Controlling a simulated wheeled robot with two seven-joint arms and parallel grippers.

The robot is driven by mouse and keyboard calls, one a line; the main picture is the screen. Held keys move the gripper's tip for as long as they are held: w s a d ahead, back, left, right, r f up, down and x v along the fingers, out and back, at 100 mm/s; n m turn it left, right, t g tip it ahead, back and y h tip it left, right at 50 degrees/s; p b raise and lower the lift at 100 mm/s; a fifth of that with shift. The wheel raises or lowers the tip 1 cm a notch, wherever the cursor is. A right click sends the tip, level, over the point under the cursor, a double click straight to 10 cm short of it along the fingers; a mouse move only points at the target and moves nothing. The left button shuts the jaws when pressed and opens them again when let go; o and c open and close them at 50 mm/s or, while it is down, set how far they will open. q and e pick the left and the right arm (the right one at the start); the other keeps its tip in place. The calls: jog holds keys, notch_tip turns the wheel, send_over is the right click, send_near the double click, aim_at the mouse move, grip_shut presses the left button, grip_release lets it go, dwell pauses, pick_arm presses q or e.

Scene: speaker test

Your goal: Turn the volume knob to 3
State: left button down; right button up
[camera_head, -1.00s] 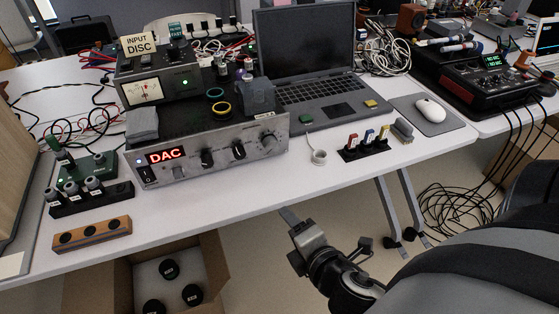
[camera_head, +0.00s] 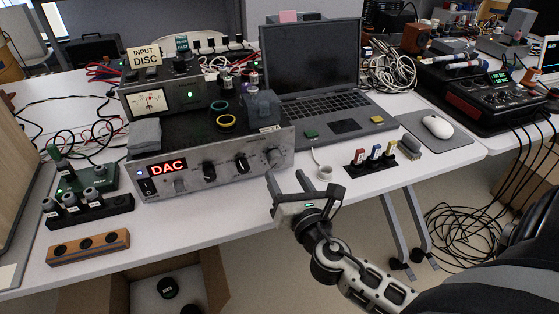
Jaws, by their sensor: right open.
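A grey amplifier-like unit (camera_head: 222,178) with a red "DAC" display (camera_head: 168,167) stands on the white table at left of centre. Its front panel carries two black knobs, a left one (camera_head: 209,172) and a right one (camera_head: 241,165), and a larger grey knob (camera_head: 274,157) at the right end. The large grey knob looks like the volume knob; its scale is too small to read. My right gripper (camera_head: 287,182) is open and empty, just in front of and below that knob, apart from it. My left gripper is not in view.
An open laptop (camera_head: 335,110) stands behind right. A small white cup-like item (camera_head: 325,172) and a black rack of coloured plugs (camera_head: 370,163) lie right of the gripper.

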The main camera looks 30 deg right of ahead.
aim_at(278, 162)
jog(key=x, duration=0.5)
jog(key=shift+w, duration=0.15)
jog(key=c, duration=1)
